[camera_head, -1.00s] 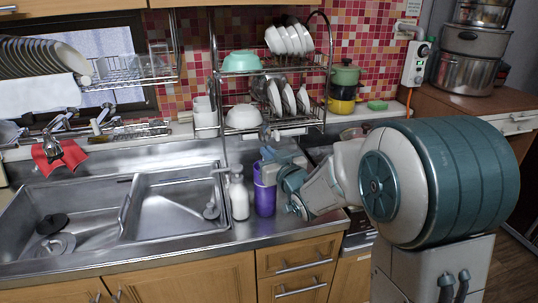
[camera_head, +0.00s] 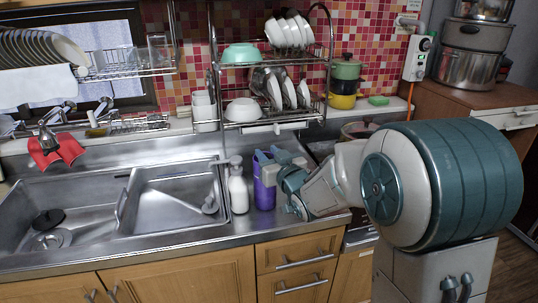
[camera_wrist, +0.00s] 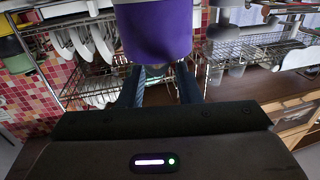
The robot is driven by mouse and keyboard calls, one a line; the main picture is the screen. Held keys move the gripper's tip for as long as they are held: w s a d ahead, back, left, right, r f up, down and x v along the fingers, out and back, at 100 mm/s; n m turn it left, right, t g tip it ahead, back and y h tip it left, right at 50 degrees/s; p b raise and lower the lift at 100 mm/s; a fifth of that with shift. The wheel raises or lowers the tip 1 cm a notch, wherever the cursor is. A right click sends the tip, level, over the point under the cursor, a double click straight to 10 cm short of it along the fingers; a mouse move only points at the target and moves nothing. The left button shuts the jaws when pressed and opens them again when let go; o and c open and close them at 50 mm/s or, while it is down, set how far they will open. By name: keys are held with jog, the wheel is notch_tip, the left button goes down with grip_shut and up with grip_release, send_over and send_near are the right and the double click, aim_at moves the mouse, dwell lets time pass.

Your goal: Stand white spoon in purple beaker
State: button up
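The purple beaker (camera_head: 264,188) stands upright on the counter right of the sink. It fills the top middle of the wrist view (camera_wrist: 152,28), where the picture is upside down. I cannot make out the white spoon; the beaker's inside is hidden.
A white pump bottle (camera_head: 238,190) stands just left of the beaker, beside the sink (camera_head: 170,200). A wire dish rack (camera_head: 275,118) with bowls and plates hangs above and behind. A lidded pot (camera_head: 358,130) is behind my arm.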

jog(key=b+v, duration=0.1)
jog(key=v, duration=1.3)
jog(key=shift+b, duration=0.35)
jog(key=shift+w, duration=0.1)
jog(key=s+d+f+m+g+h+p, duration=0.3)
jog(key=s+d+m+g+h+p, duration=0.15)
jog(key=d+h, duration=0.45)
jog(key=s+d+m+g+p, duration=0.1)
jog(key=s+g, duration=0.7)
jog(key=s, duration=0.7)
jog(key=shift+d+f+g+y+p, duration=0.25)
jog(key=shift+d+g+y+p, duration=0.1)
jog(key=shift+y+p, duration=0.05)
